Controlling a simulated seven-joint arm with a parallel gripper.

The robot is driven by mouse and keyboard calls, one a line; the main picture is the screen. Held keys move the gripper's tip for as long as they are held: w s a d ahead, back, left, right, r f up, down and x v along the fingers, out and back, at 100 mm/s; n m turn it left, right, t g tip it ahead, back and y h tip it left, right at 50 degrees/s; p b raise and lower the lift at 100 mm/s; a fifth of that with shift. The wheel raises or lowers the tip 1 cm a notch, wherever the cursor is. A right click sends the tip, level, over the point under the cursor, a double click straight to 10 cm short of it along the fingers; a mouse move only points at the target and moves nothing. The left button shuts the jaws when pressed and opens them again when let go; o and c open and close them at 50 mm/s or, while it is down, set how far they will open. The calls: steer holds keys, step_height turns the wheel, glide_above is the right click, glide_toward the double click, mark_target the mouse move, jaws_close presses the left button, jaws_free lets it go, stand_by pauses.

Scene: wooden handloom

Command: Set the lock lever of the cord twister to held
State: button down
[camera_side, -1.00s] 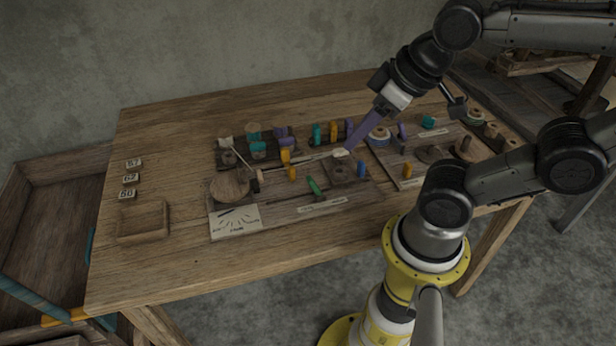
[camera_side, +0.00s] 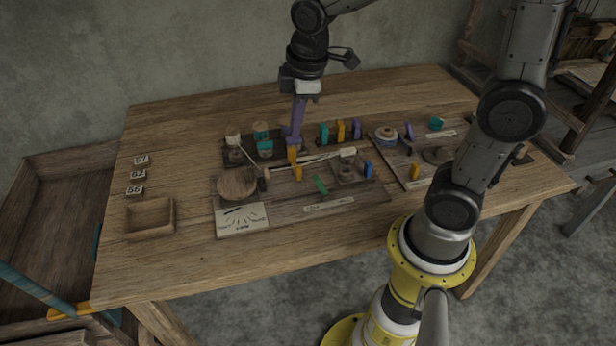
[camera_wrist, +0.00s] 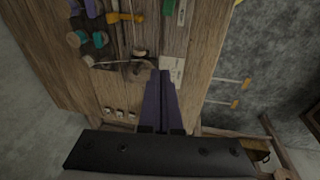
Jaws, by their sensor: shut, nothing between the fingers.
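The cord twister appears to be the wooden board (camera_side: 270,209) with a round wooden disc (camera_side: 237,184), a dial card (camera_side: 241,218), a green lever (camera_side: 321,186) in a slot, orange pieces (camera_side: 298,172) and a blue peg (camera_side: 368,168). I cannot tell which piece is the lock lever. My gripper (camera_side: 293,141), with long purple fingers, is shut and empty. Its tips show just above or behind an orange piece at the board's back edge; contact is unclear. In the wrist view the shut fingers (camera_wrist: 164,74) overlap the area beside the disc (camera_wrist: 138,71) and dial card (camera_wrist: 173,66).
A dark rack with teal knobs (camera_side: 265,147) stands behind the board, close to my fingers. Upright teal, orange and purple pieces (camera_side: 340,131) stand right of them. Another board (camera_side: 405,180) lies to the right. An open wooden tray (camera_side: 150,232) and number tags (camera_side: 137,175) are left.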

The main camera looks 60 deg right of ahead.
mark_target(321, 187)
step_height(321, 187, down, 10)
steer(key=w+g, duration=0.2)
steer(key=g, duration=0.1)
steer(key=shift+w+d+r+n, duration=0.25)
steer(key=shift+n, duration=0.05)
steer(key=f, duration=1)
steer(key=shift+s+d, duration=0.4)
steer(key=shift+s+d+r, duration=0.6)
steer(key=shift+s+d, duration=0.2)
steer(key=shift+s+d+r, duration=0.25)
steer(key=shift+s+d, duration=0.15)
